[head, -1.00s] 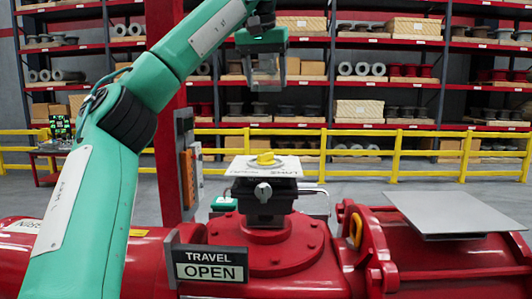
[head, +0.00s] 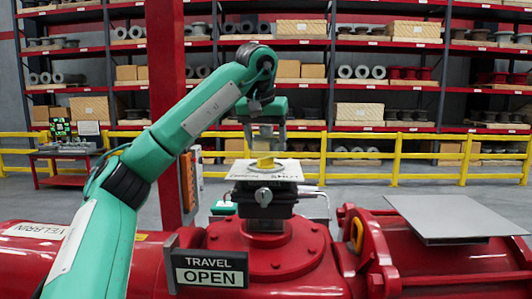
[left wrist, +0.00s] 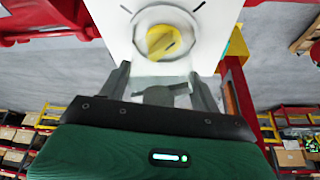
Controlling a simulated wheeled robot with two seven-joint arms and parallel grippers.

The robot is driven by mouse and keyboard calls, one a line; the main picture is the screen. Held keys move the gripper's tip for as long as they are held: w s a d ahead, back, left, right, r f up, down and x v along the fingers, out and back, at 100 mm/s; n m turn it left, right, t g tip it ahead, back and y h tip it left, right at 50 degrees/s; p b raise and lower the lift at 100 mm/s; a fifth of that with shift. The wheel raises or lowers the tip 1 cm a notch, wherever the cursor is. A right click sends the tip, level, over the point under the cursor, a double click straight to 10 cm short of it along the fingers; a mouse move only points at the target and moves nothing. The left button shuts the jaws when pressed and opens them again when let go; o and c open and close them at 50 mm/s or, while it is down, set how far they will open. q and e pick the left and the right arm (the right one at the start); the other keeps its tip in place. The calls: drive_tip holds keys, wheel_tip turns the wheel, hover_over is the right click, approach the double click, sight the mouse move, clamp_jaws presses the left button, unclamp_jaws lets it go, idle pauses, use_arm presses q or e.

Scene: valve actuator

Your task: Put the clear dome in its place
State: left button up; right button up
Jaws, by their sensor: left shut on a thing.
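My left gripper (head: 267,147) points down over the valve actuator's top and is shut on the clear dome (head: 267,139). The dome is see-through and hard to make out; a greyish part of it shows between the fingers (left wrist: 162,85) in the left wrist view. Below is a white plate (head: 292,174) with a yellow indicator knob (head: 265,162), which also shows in the left wrist view (left wrist: 163,41). The plate tops a dark box (head: 264,198) on a red round flange. I cannot tell whether the dome touches the plate. My right gripper is out of view.
A sign reading TRAVEL OPEN (head: 210,270) stands in front on the red valve body. A grey flat plate (head: 455,215) lies to the right and looks empty. A red post (head: 166,110) stands behind my arm. Yellow railings and shelves are farther back.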

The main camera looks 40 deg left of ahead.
sight(266, 152)
use_arm(q)
drive_tip(key=shift+f, duration=1.6)
drive_tip(key=shift+s+d, duration=0.1)
drive_tip(key=o, duration=1.1)
drive_tip(key=shift+c, duration=0.2)
drive_tip(key=shift+r, duration=0.2)
drive_tip(key=shift+s+r, duration=0.15)
drive_tip(key=shift+r, duration=0.35)
drive_tip(key=v, duration=1)
drive_tip(key=shift+d+r, duration=0.2)
drive_tip(key=shift+r, duration=0.1)
drive_tip(key=shift+s+f, duration=0.1)
